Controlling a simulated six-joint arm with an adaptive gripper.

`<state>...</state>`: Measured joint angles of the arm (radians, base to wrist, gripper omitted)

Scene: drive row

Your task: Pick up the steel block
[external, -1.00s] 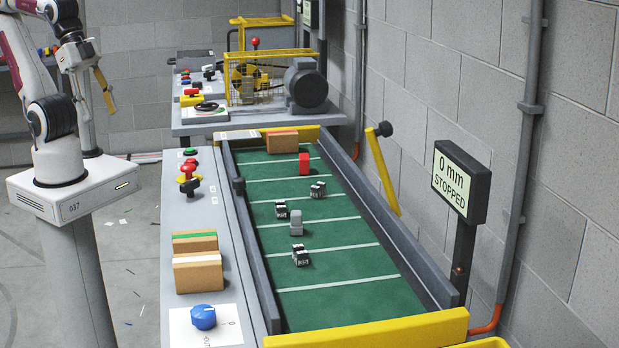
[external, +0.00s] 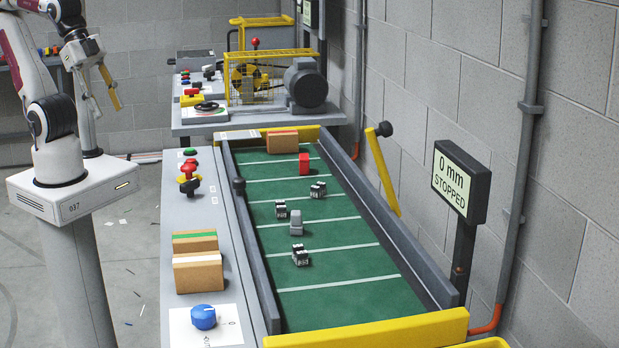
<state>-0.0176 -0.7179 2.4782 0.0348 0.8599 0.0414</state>
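The steel block, a plain grey block (external: 297,223), stands on the green conveyor belt (external: 335,297) near its middle, between dark blocks with pale markings. My gripper (external: 107,114) is at the upper left, above my base and well away from the belt. Its yellow finger and grey finger are apart, and nothing shows between them. The block is fully in view.
Dark marked blocks stand close by, one behind (external: 281,209), one in front (external: 300,256) and one at the right rear (external: 318,190). A red block (external: 304,164) stands farther back. Side rails border the belt. The display (external: 461,180) reads "0 mm STOPPED".

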